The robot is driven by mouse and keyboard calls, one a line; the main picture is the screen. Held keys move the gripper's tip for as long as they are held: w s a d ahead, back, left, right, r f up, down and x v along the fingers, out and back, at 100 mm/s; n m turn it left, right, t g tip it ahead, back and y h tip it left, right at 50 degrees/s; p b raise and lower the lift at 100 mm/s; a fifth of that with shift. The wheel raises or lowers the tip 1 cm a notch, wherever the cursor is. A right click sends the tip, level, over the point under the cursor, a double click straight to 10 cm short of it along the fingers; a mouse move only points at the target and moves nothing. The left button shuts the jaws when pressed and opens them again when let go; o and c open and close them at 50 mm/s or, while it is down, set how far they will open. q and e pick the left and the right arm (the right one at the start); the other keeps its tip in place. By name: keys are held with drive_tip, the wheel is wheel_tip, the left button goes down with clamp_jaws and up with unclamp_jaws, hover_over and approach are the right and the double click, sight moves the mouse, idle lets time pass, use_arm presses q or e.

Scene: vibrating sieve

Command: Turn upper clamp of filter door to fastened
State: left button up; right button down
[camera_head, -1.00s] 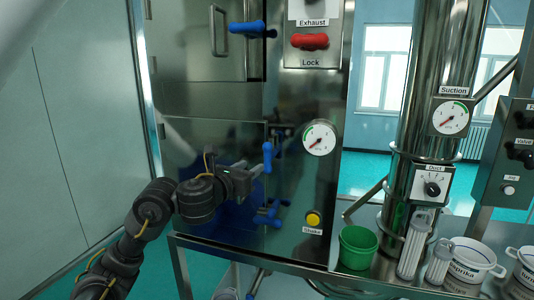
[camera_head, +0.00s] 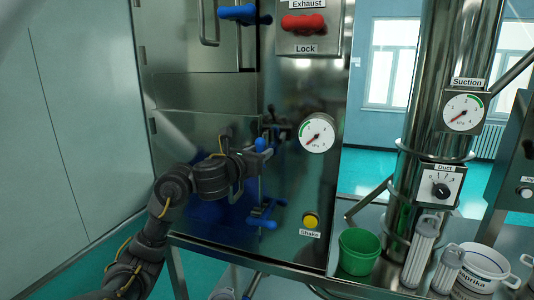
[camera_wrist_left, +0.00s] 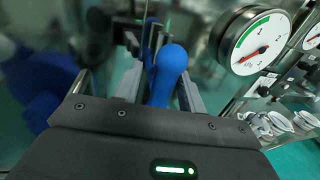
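The upper clamp's blue handle (camera_head: 261,145) stands at the right edge of the lower steel door (camera_head: 185,122) in the head view. Its lower part is hidden behind my left gripper (camera_head: 258,165). In the left wrist view the rounded blue handle (camera_wrist_left: 172,65) lies between the two fingers of my left gripper (camera_wrist_left: 160,95). The fingers are apart, one on each side of the handle; I cannot tell if either touches it. The lower clamp (camera_head: 264,215), also blue, sits below near the same door edge. My right gripper is not in view.
A pressure gauge (camera_head: 317,133) is right of the clamp, with a yellow Shake button (camera_head: 311,221) below. A red Lock handle (camera_head: 304,24) and another blue handle (camera_head: 240,13) are above. A green cup (camera_head: 358,250) stands on the bench at right.

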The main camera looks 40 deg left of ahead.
use_arm(q)
drive_tip(key=shift+w+d, duration=0.15)
drive_tip(key=shift+w, duration=0.05)
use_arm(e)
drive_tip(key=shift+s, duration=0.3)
